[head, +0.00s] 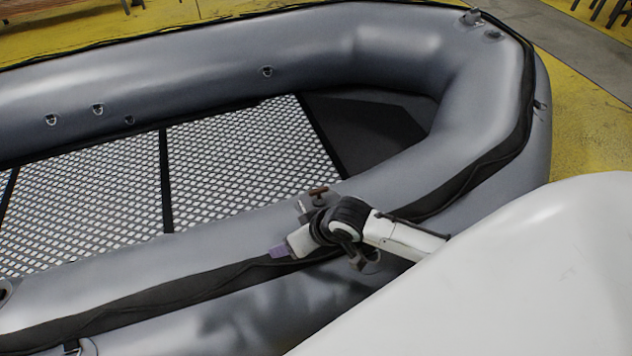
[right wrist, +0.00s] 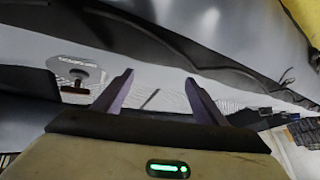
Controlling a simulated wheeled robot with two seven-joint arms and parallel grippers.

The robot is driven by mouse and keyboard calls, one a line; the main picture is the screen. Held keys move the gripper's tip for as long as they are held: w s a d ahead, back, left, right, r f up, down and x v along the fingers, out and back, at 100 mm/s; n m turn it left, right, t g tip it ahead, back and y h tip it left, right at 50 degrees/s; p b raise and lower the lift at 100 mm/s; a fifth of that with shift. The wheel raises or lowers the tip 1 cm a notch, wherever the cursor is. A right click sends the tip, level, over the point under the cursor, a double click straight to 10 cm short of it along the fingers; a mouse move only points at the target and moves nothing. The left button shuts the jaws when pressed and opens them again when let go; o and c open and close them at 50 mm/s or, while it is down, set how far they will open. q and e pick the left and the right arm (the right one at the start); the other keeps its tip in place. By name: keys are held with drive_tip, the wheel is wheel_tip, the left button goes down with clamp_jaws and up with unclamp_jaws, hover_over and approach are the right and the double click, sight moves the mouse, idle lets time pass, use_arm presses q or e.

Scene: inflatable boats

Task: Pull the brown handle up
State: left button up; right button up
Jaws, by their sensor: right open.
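The small brown handle (head: 318,190) shows in the head view just above my right wrist, by the boat's near tube. In the right wrist view the brown handle (right wrist: 75,89) is at the left, in front of a pale round disc (right wrist: 76,67) with lettering. My right gripper (head: 279,250) is over the near tube, below and left of the handle in the head view. Its two purple fingers are apart in the right wrist view (right wrist: 157,88), with nothing between them. The handle lies to the left of both fingers there, outside the gap. My left gripper is not in view.
The grey inflatable boat (head: 330,45) fills most of the head view, with a mesh-patterned floor (head: 240,155) inside. A black strip runs along its near tube. A large white smooth surface (head: 530,280) fills the lower right. Yellow floor (head: 590,130) shows beyond the boat.

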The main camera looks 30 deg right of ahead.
drive_tip(key=w+d+r+m+h+b, duration=0.2)
drive_tip(key=w+d, duration=0.4)
drive_tip(key=d, duration=0.2)
drive_tip(key=m+g+h+b, duration=0.1)
drive_tip(key=m+g+h, duration=0.1)
approach(319, 190)
drive_tip(key=b+x, duration=0.3)
drive_tip(key=x, duration=0.4)
drive_tip(key=shift+d, duration=0.1)
drive_tip(key=shift+w+f, duration=0.25)
drive_tip(key=shift+f, duration=0.2)
